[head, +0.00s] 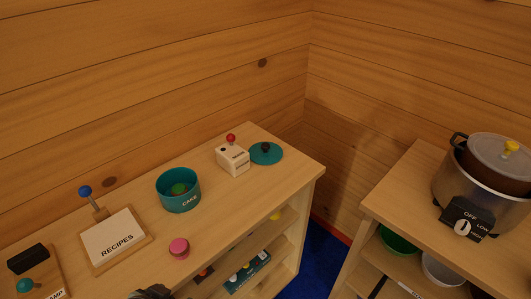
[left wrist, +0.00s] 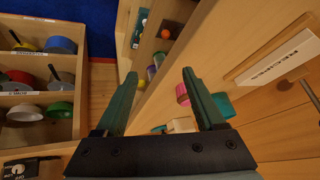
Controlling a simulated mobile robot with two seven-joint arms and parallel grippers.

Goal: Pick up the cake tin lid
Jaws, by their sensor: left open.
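The cake tin lid (head: 266,154) is a flat teal disc with a dark knob. It lies on the wooden counter near the back right corner, beside a white box. The open teal tin marked CAKE (head: 180,203) stands apart from it to the left, with a green round thing inside. In the left wrist view my left gripper (left wrist: 159,73) is open, with nothing between its fingers. A dark piece at the head view's bottom edge seems to be mine. My right gripper is not in view.
The white box with a red knob (head: 233,160) stands close to the lid. A pink round piece (head: 179,248) and the RECIPES board (head: 116,242) are on the same counter (head: 222,220). A second unit holds a pot (head: 487,180).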

